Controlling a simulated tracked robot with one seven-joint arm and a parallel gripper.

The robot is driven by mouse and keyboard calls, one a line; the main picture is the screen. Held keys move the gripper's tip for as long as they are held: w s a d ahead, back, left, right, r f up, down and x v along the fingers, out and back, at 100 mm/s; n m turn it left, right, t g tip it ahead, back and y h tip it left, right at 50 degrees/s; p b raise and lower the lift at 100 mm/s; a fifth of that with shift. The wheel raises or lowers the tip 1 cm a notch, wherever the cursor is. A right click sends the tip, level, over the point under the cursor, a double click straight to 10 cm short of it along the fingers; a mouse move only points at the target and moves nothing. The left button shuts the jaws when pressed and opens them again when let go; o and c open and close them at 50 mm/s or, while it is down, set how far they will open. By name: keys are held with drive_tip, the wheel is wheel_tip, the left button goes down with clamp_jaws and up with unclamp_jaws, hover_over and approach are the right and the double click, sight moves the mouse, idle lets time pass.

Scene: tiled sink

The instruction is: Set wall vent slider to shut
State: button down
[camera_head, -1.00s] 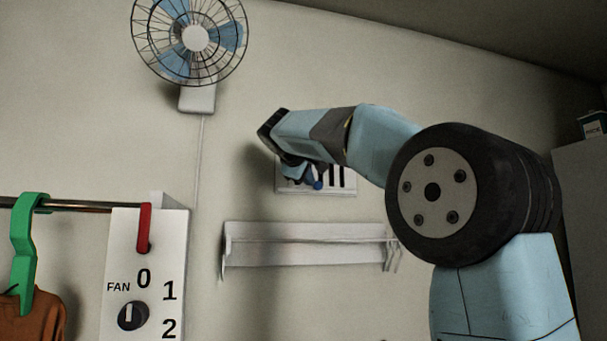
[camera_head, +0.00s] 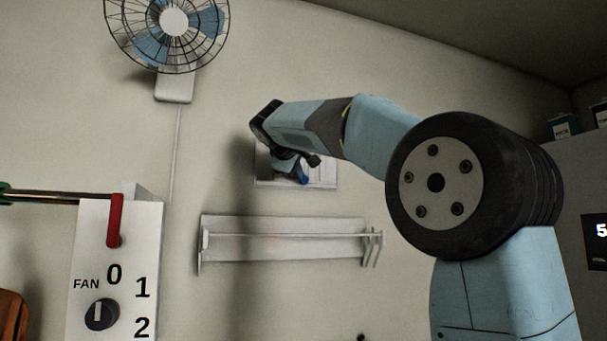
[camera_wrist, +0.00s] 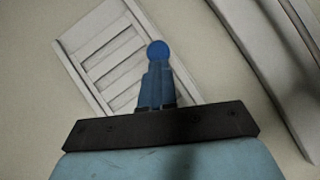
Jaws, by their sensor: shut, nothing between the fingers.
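The wall vent (camera_head: 325,173) is a pale slatted plate on the wall, partly hidden behind my gripper in the head view. In the wrist view the vent (camera_wrist: 92,70) shows slanted light slats with no dark gaps in the visible part. A round blue knob (camera_wrist: 158,49), apparently its slider, shows right at my fingertips, in front of the vent's right side. My gripper (camera_wrist: 157,68) is shut with its blue fingers together and nothing held. Whether the tips touch the knob I cannot tell. In the head view my gripper (camera_head: 298,172) is at the vent.
A pale wall shelf with a rail (camera_head: 285,240) is just below the vent. A wall fan (camera_head: 172,22) hangs at upper left. The wall left of the vent is bare.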

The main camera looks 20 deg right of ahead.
drive_tip(key=shift+d, duration=0.2)
drive_tip(key=s+a+r, duration=0.5)
drive_tip(key=s+a, duration=0.3)
drive_tip(key=s, duration=0.1)
drive_tip(key=shift+a, duration=0.2)
drive_tip(key=s+d+f+m+g+y, duration=0.2)
drive_tip(key=s+f, duration=0.7)
drive_tip(key=f, duration=0.7)
drive_tip(key=s+d+f+m+g+y, duration=0.2)
drive_tip(key=s+d+f, duration=0.3)
drive_tip(key=f, duration=1.2)
drive_tip(key=s+d+f+m+g+y, duration=0.2)
drive_tip(key=s+d+f+m+g, duration=0.1)
drive_tip(key=s+f, duration=1.1)
wheel_tip(320, 180, down, 3)
drive_tip(key=shift+d+m+y, duration=0.4)
drive_tip(key=shift+d+m, duration=0.2)
drive_tip(key=shift+d, duration=0.1)
